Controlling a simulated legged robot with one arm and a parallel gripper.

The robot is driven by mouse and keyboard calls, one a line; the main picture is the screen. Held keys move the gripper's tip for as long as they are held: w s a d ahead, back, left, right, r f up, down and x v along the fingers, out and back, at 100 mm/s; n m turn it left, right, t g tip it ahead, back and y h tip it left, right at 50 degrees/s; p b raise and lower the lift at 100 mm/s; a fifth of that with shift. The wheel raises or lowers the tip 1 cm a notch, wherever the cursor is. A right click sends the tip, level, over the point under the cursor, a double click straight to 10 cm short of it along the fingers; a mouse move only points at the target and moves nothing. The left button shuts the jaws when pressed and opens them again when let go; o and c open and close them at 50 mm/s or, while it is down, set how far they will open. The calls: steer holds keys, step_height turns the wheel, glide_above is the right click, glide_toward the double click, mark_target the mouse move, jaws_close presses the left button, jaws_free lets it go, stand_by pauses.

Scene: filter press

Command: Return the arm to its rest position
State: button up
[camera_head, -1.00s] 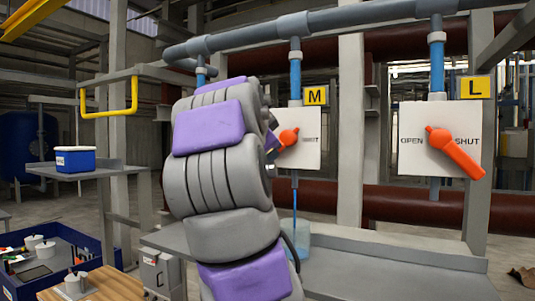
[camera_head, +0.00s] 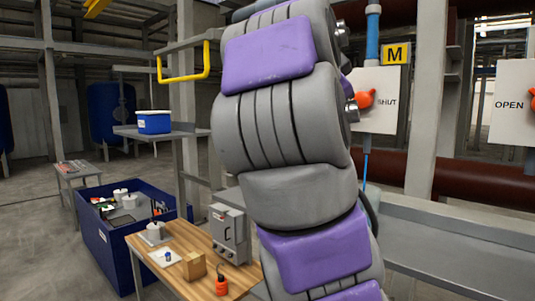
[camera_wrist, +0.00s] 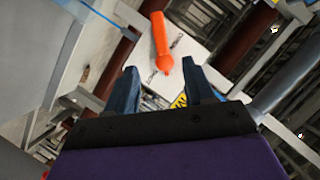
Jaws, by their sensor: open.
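My arm (camera_head: 290,130), grey with purple pads, rises through the middle of the head view. My gripper (camera_wrist: 159,72) shows in the wrist view, its two dark blue fingers apart with nothing held between them; in the head view it is hidden. In the head view, the M valve's orange handle (camera_head: 365,98) is partly hidden by my arm. A second orange handle (camera_head: 533,103) is cut off at the right edge.
A grey bench (camera_head: 460,240) runs at right. Bare floor lies at far left.

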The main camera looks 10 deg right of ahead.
steer(key=s+d+f+n+g+y+b, duration=0.1)
steer(key=s+f+n+g, duration=0.15)
steer(key=f, duration=0.75)
steer(key=s+f+n+g+y, duration=0.1)
steer(key=f+n+g+y, duration=0.2)
steer(key=f, duration=0.6)
steer(key=s+d+f+n+g+b, duration=0.15)
steer(key=f+n, duration=0.25)
steer(key=f, duration=0.6)
steer(key=s+a+f+n+g+y, duration=0.2)
steer(key=s+a+f+n+g, duration=0.1)
steer(key=s+f, duration=1)
steer(key=s+a+f+n+g+y, duration=0.2)
steer(key=s+a+f, duration=0.4)
steer(key=s+f, duration=0.8)
step_height(320, 180, down, 3)
steer(key=shift+s+a+n+g+y+b, duration=0.15)
steer(key=shift+s+n+g+y+b, duration=0.2)
steer(key=shift+n+g, duration=0.65)
steer(key=shift+w, duration=0.15)
steer(key=shift+c, duration=1)
